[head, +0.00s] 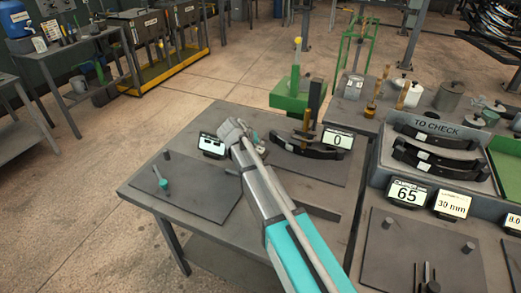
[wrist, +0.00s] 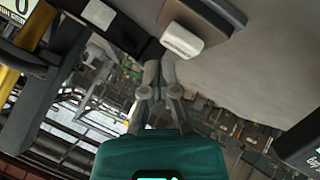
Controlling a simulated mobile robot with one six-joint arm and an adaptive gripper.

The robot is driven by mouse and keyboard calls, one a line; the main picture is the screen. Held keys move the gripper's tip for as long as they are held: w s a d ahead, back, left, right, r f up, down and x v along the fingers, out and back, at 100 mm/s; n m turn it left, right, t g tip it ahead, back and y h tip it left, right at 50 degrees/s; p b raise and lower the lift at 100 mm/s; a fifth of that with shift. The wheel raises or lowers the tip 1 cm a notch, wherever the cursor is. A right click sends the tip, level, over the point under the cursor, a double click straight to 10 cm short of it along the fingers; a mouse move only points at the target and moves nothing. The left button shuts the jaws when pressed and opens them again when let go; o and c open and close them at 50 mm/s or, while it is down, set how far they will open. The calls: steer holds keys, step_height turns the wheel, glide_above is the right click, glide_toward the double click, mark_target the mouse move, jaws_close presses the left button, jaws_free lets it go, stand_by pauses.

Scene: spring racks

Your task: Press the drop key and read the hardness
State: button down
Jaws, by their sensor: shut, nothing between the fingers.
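My gripper (head: 236,128) is over the far part of the near table in the head view, beside the tester with a brass-coloured column (head: 307,118). In the wrist view my gripper (wrist: 160,70) has its fingers together and holds nothing. A pale rounded block (wrist: 182,40), perhaps the drop key, is just beyond the fingertips; I cannot tell whether they touch. A display (head: 337,139) reads 0, and its edge also shows in the wrist view (wrist: 18,8). A dark curved leaf spring (head: 303,149) lies at the tester's base.
A small dark-and-white screen (head: 212,144) stands left of my gripper. A teal-handled tool (head: 161,180) lies on a dark plate. A "TO CHECK" rack (head: 440,126) with dark leaves and a display reading 65 (head: 407,193) stand to the right.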

mark_target(259, 150)
steer(key=shift+f, duration=0.1)
stand_by(0.3)
steer(key=shift+f+b, duration=0.3)
steer(key=shift+b, duration=0.1)
steer(key=shift+f+b, duration=0.5)
steer(key=shift+b, duration=0.05)
stand_by(1.1)
steer(key=shift+r, duration=0.2)
steer(key=shift+r+p, duration=0.75)
steer(key=shift+p, duration=0.25)
steer(key=shift+r+p, duration=2.5)
